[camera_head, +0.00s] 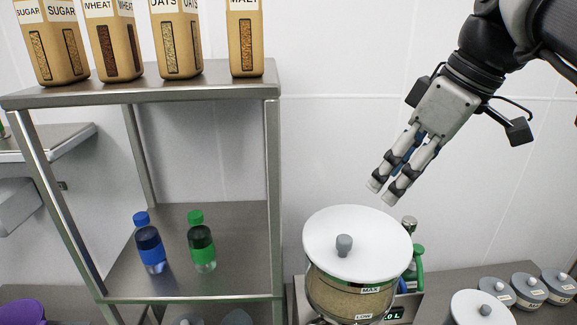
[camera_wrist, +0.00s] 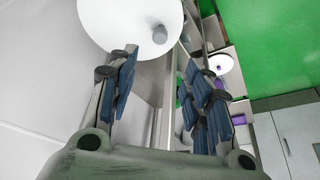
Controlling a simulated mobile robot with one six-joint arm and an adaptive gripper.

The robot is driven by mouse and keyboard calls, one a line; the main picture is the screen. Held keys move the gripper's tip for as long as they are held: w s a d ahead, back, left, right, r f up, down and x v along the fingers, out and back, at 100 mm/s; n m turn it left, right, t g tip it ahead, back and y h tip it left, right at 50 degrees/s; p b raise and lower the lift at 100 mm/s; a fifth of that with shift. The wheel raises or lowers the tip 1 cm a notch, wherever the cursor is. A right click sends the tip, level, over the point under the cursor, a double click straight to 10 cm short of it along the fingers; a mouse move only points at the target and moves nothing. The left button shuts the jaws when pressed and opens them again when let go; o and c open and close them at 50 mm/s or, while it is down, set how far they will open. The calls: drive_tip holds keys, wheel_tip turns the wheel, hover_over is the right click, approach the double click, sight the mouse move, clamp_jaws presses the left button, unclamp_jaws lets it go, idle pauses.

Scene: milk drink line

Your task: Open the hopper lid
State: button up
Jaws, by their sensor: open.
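The hopper (camera_head: 348,292) is a clear round container of tan grain with MAX and LOW labels. Its white round lid (camera_head: 325,227) with a grey knob (camera_head: 344,243) sits on top, closed. My gripper (camera_head: 379,191) is above and slightly right of the lid in the head view, angled down, open and empty. In the wrist view my gripper (camera_wrist: 158,65) shows both blue-padded fingers apart. The lid (camera_wrist: 118,22) lies beyond the left finger, and its knob (camera_wrist: 159,34) shows between the fingertips. The fingers look apart from the knob.
A metal shelf (camera_head: 185,97) at left holds several labelled bags, with a blue bottle (camera_head: 150,243) and a green bottle (camera_head: 201,241) below. Green-capped items and a display (camera_head: 401,313) stand close behind and right of the hopper. Another white lid (camera_head: 480,309) and several grey-lidded jars are at right.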

sight(346, 239)
drive_tip(key=b+x, duration=0.1)
drive_tip(key=x, duration=1.6)
drive_tip(key=shift+b, duration=0.4)
drive_tip(key=shift+c, duration=0.2)
clamp_jaws()
